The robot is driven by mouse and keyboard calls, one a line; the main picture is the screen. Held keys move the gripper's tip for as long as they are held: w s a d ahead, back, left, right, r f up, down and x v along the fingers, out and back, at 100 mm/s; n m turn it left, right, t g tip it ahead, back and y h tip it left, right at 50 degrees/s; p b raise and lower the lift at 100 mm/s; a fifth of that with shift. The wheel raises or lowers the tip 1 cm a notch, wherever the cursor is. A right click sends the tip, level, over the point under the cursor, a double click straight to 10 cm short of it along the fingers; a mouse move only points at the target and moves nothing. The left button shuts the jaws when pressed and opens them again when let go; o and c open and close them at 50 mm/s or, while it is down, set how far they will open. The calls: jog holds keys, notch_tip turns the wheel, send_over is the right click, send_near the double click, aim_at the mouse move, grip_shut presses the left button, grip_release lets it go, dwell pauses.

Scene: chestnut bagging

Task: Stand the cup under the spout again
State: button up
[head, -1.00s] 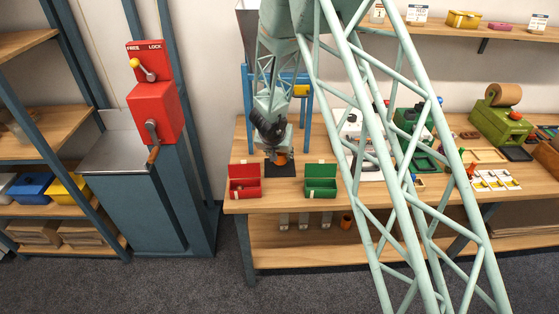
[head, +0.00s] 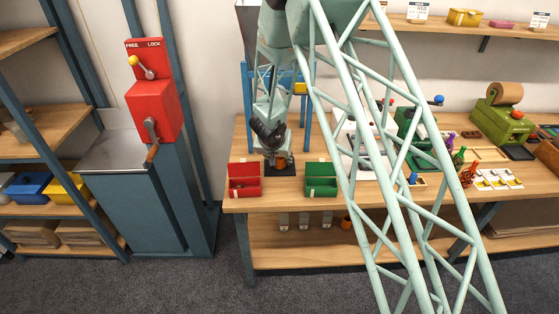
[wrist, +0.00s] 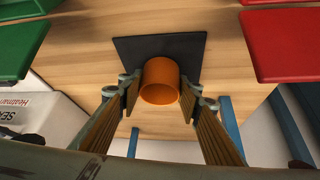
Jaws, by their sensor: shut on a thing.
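The orange cup (wrist: 160,82) stands between my finger pads in the wrist view, open end toward the camera. My gripper (wrist: 160,98) is shut on it, one finger on each side. Beyond it lies the black square mat (wrist: 190,47), which the cup overlaps; I cannot tell if its base touches the mat. In the head view my gripper (head: 277,160) is low over the mat (head: 285,170), and the cup is mostly hidden there. The spout is not clearly seen; my arm covers the middle of the blue stand (head: 308,105).
A red open box (head: 245,187) stands left of the mat and a green open box (head: 320,187) right of it. Blue posts (wrist: 231,125) rise close to my fingers. A white machine (wrist: 25,110) is at the left in the wrist view.

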jog(key=shift+f, duration=0.15)
jog(key=o, duration=1.2)
jog(key=shift+c, duration=0.2)
jog(key=shift+r, duration=0.25)
jog(key=p+v, duration=0.3)
jog(key=v, duration=0.8)
jog(key=shift+s+r, duration=0.3)
jog(key=shift+a, duration=0.1)
jog(key=shift+r, duration=0.15)
